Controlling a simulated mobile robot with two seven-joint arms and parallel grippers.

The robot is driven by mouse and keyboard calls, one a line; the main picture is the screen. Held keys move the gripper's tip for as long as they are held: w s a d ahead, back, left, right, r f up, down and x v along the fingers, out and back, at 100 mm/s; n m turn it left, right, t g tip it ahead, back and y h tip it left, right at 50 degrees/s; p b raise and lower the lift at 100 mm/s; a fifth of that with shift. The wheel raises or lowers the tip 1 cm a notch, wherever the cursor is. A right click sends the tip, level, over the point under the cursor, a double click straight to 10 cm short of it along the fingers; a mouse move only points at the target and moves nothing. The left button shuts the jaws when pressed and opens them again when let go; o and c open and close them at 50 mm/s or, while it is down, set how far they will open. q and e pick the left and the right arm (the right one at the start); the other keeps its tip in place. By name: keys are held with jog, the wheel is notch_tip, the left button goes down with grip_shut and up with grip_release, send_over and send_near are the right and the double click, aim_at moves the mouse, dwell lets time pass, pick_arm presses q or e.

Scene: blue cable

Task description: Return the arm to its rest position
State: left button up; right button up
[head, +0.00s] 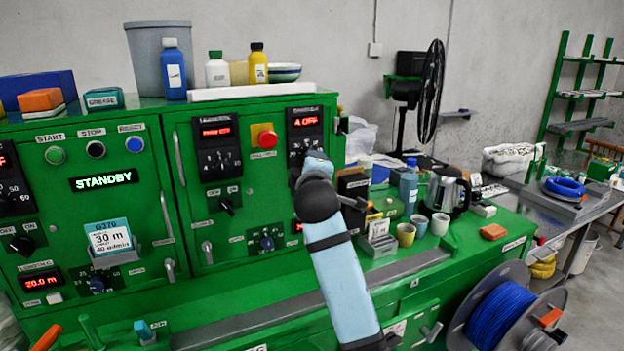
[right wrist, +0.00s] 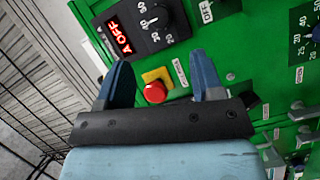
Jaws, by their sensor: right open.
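My right arm (head: 340,270) rises from the bottom of the head view and reaches toward the green control cabinet (head: 265,210). Its jaws cannot be made out in the head view. In the right wrist view my right gripper (right wrist: 162,75) is open, with two blue fingers apart and nothing held. The red button (right wrist: 155,92) on its yellow base shows between the fingers, beyond them. The same red button (head: 267,139) shows on the cabinet in the head view, left of my arm. My left gripper is not in view.
The cabinet carries dials, a STANDBY display (head: 104,179) and a card (head: 111,237). Bottles and a bin (head: 160,60) stand on top. A kettle (head: 446,190), cups and a blue bottle (head: 408,187) crowd the bench at right. A blue cable reel (head: 502,314) is lower right.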

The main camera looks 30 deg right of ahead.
jog(key=shift+v, duration=1.1)
